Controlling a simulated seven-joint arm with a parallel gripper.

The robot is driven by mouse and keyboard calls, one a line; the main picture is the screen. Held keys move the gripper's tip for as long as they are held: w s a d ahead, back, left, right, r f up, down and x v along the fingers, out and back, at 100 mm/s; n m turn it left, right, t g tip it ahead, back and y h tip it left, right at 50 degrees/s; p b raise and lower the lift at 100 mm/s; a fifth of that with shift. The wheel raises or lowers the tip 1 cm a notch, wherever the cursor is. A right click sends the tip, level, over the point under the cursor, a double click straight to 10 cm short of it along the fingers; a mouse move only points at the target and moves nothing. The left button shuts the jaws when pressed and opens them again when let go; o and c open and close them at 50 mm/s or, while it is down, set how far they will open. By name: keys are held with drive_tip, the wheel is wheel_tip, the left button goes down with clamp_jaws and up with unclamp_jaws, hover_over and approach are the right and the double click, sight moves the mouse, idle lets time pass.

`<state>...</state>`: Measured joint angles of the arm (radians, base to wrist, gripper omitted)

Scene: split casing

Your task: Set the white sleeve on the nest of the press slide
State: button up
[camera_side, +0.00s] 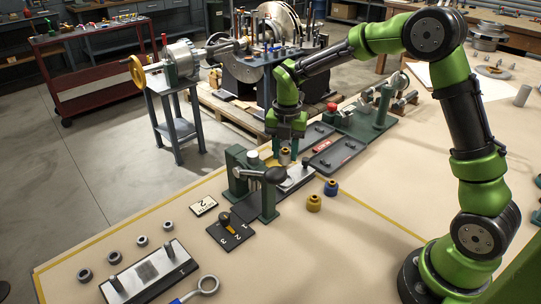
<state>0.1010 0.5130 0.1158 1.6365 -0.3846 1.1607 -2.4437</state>
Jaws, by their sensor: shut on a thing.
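My gripper (286,152) points down, its green fingers shut on a small brass-coloured piece (285,151) that they partly cover. It is just behind the press, above the far end of the pale slide plate (298,178). I cannot tell whether the piece touches anything below. The green press (239,170) has a black-knobbed lever across its front, which hides part of the slide and its nest. A small white cylinder (253,155) shows at the top of the press; I cannot tell whether it is a sleeve. A brass-coloured sleeve (314,203) and a blue sleeve (331,188) stand on the bench to the right.
A dark tray (337,153) and a green fixture with a red button (331,107) lie behind to the right. A numbered block (229,232), a number card (203,206), several rings and a pegged plate (150,270) lie in front. The bench right of the sleeves is clear.

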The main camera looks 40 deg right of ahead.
sight(285, 165)
drive_tip(key=shift+f, duration=2.5)
drive_tip(key=shift+f, duration=0.8)
drive_tip(key=o, duration=1.7)
drive_tip(key=shift+s, duration=0.1)
drive_tip(key=shift+o, duration=0.2)
drive_tip(key=shift+r, duration=3.5)
